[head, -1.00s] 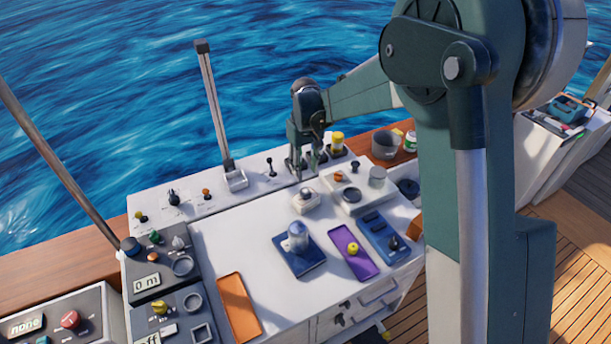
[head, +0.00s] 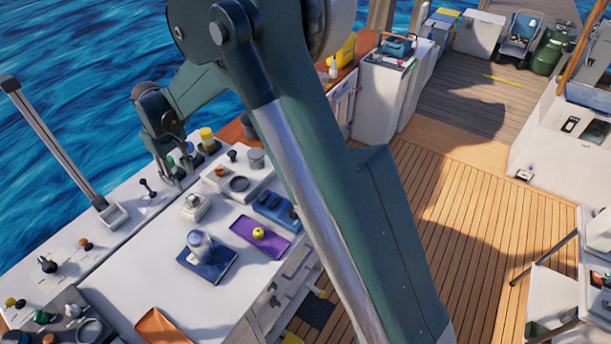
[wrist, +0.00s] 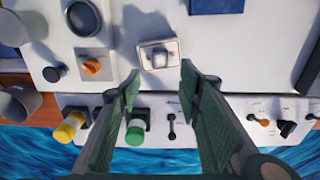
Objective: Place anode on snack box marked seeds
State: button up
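I cannot pick out an anode for certain, and no lettering reading seeds is legible in either view. A small white block with a grey metal top (wrist: 158,57) lies on the white worktop just beyond my fingertips in the wrist view. It also shows in the head view (head: 194,206). My gripper (wrist: 160,82) is open, with its two green fingers apart and nothing between them. In the head view my gripper (head: 174,165) is low over the back ledge of the console, beside the yellow-capped item (head: 208,140).
A green-capped item (wrist: 135,132) stands close to the left finger. A yellow round object (head: 258,233) sits on a purple tray (head: 243,226). An orange tray (head: 163,329) lies nearer. Much of the worktop is bare.

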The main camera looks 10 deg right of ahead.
jog(key=shift+r, duration=0.1)
jog(key=s+d+r+m+t, duration=0.1)
jog(key=s+d+r, duration=0.2)
jog(key=d+r, duration=0.45)
jog(key=s+d+r+m+t+y, duration=0.15)
jog(key=s+d+r, duration=0.3)
jog(key=d, duration=0.55)
jog(key=s+d+r+m+t+h, duration=0.1)
jog(key=s+d+r+m, duration=0.15)
jog(key=d+r, duration=0.55)
jog(key=s+d+f+m+t, duration=0.2)
jog(key=s+d+m+t, duration=0.1)
jog(key=s+d, duration=1.8)
jog(key=shift+s+d+m+t, duration=0.4)
jog(key=shift+s+m, duration=0.1)
jog(key=shift+s, duration=0.65)
